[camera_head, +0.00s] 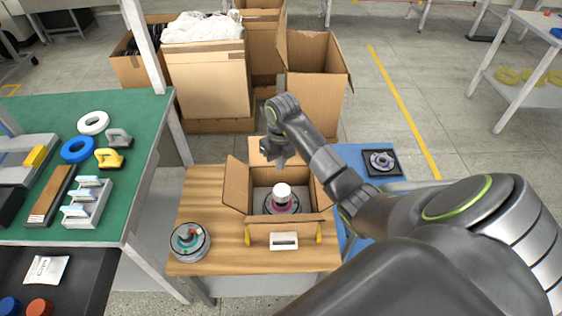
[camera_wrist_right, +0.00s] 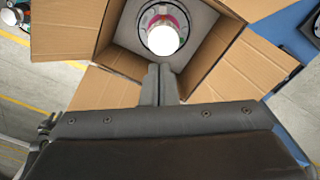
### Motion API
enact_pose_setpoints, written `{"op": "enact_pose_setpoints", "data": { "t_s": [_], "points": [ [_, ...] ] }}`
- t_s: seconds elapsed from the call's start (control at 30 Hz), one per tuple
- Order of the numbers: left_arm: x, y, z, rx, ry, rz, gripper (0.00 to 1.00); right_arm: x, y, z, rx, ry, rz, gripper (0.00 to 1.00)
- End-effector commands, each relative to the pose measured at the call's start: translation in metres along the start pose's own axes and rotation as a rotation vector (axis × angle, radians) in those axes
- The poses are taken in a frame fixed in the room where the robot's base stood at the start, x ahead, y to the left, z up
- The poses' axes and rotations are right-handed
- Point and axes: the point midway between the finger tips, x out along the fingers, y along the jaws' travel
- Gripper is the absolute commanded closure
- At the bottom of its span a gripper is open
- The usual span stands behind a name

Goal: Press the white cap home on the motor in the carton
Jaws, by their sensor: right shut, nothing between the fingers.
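The open carton (camera_head: 236,202) stands on the wooden table, flaps spread. Whether the cap is fully seated cannot be told. My right gripper (camera_head: 281,164) is shut and empty above the carton's far side; its fingertips (camera_wrist_right: 160,72) point toward the cap, apart from it. My left gripper is not in view.
A second motor (camera_head: 190,241) sits on the wooden table (camera_head: 207,200) at the left. A white block (camera_head: 284,241) and yellow clips are at the carton's front. A black tray (camera_head: 381,162) with a round part lies on the blue surface. A green bench (camera_head: 130,140) is left.

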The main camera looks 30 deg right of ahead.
Motion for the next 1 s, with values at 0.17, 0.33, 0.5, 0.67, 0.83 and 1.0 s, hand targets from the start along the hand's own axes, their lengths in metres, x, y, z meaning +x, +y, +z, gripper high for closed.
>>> {"op": "enact_pose_setpoints", "data": {
  "t_s": [0.17, 0.33, 0.5, 0.67, 0.83, 1.0],
  "points": [
    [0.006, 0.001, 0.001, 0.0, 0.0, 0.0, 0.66, 0.005, -0.004, -0.002, 0.008, 0.021, -0.021, 1.0],
    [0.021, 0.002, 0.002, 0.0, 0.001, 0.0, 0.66, 0.024, -0.004, -0.003, 0.007, 0.019, -0.019, 1.0],
    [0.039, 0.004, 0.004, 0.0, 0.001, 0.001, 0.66, 0.047, -0.005, -0.003, 0.006, 0.018, -0.018, 1.0],
    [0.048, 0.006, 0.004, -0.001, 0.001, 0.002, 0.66, 0.059, -0.005, -0.003, 0.006, 0.018, -0.018, 1.0],
    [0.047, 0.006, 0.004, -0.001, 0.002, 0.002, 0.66, 0.059, -0.005, -0.003, 0.006, 0.017, -0.018, 1.0],
    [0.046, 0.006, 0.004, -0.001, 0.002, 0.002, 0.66, 0.059, -0.005, -0.003, 0.006, 0.017, -0.018, 1.0]
  ]
}}
